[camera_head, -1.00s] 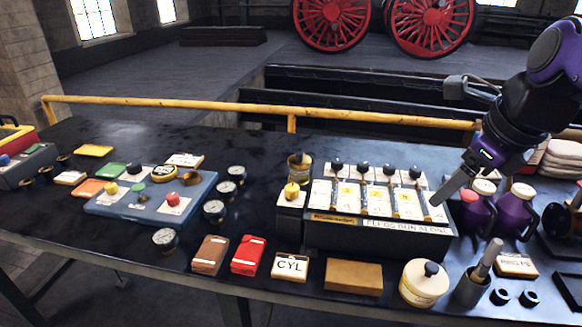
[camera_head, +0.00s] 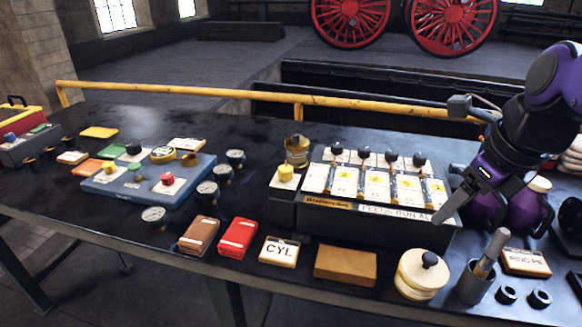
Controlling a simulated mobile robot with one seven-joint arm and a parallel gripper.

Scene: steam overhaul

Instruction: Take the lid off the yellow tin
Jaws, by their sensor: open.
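A round cream-yellow tin (camera_head: 418,286) stands near the table's front edge, right of the middle. Its pale lid (camera_head: 414,265) sits on top and has a black knob (camera_head: 429,259). My gripper (camera_head: 438,219) comes in from the upper right, pointing down and left. It is open and empty, apart from the tin, and appears in front of the right end of the black lever box. Only one finger shows clearly.
The black lever box (camera_head: 340,222) stands behind the tin. A brown block (camera_head: 345,266) lies left of the tin, and a grey cup (camera_head: 473,287) with a tool in it stands close on its right. Purple cans (camera_head: 528,213) stand at the right.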

